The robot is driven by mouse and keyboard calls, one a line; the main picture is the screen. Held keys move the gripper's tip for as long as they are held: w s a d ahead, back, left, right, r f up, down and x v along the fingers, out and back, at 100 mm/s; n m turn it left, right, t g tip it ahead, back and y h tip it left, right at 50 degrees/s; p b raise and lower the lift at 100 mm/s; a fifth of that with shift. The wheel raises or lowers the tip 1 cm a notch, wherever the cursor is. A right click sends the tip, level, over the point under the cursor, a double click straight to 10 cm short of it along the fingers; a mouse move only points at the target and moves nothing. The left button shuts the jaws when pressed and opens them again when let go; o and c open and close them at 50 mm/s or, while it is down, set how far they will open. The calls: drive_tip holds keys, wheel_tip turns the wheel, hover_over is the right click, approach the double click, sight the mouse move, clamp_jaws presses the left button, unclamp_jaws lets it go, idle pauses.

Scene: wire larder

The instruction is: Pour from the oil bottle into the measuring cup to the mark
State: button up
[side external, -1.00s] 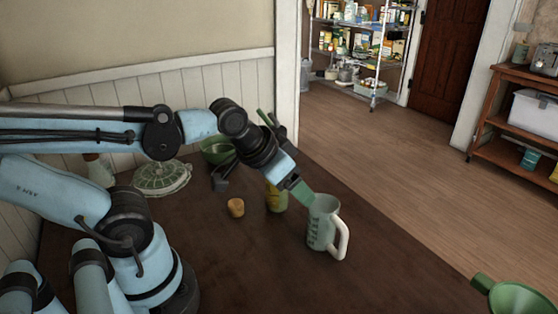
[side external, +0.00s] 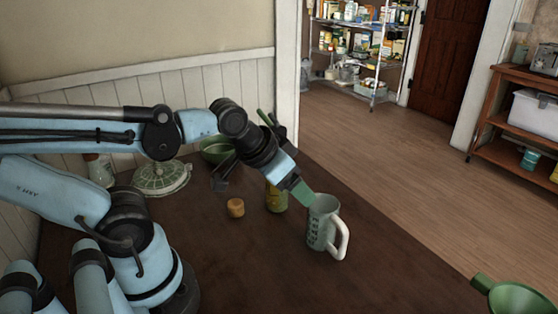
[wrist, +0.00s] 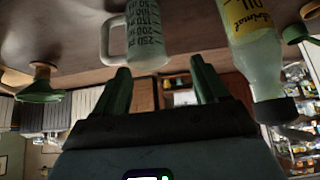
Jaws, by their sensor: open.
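The measuring cup (side external: 318,230) is pale, with dark markings and a white handle on its right, and stands upright on the brown table. It shows inverted in the wrist view (wrist: 148,38), with its printed scale readable. The oil bottle (side external: 275,200) has a yellow label and stands behind and left of the cup, its top hidden by my arm. In the wrist view the bottle (wrist: 252,45) shows a dark cap or top. My gripper (wrist: 162,78) has its green fingers apart and empty. In the side view it (side external: 305,193) is close to the cup's rim; contact cannot be told.
A small cork-coloured cylinder (side external: 236,208) stands left of the bottle. A pale green lidded dish (side external: 160,180) and a green bowl (side external: 215,150) are at the back left. A green funnel (side external: 515,298) is at the front right.

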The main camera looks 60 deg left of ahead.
drive_tip(key=o, duration=0.3)
wheel_tip(320, 180, up, 9)
drive_tip(key=s+a+n+t, duration=0.1)
drive_tip(key=a+n, duration=0.4)
drive_tip(key=n, duration=0.6)
drive_tip(key=s+a+n+h, duration=0.15)
drive_tip(key=a+n, duration=0.25)
drive_tip(key=n, duration=0.7)
drive_tip(key=s+a+n+t, duration=0.15)
drive_tip(key=a+n, duration=0.35)
drive_tip(key=n, duration=0.7)
drive_tip(key=shift+g, duration=0.35)
drive_tip(key=shift+s+f+x, duration=0.45)
drive_tip(key=shift+x, duration=2.05)
drive_tip(key=shift+s+f+x, duration=0.4)
drive_tip(key=shift+f+x, duration=0.05)
drive_tip(key=shift+x, duration=2.05)
drive_tip(key=shift+s+f+x, duration=0.45)
drive_tip(key=shift+x, duration=2.05)
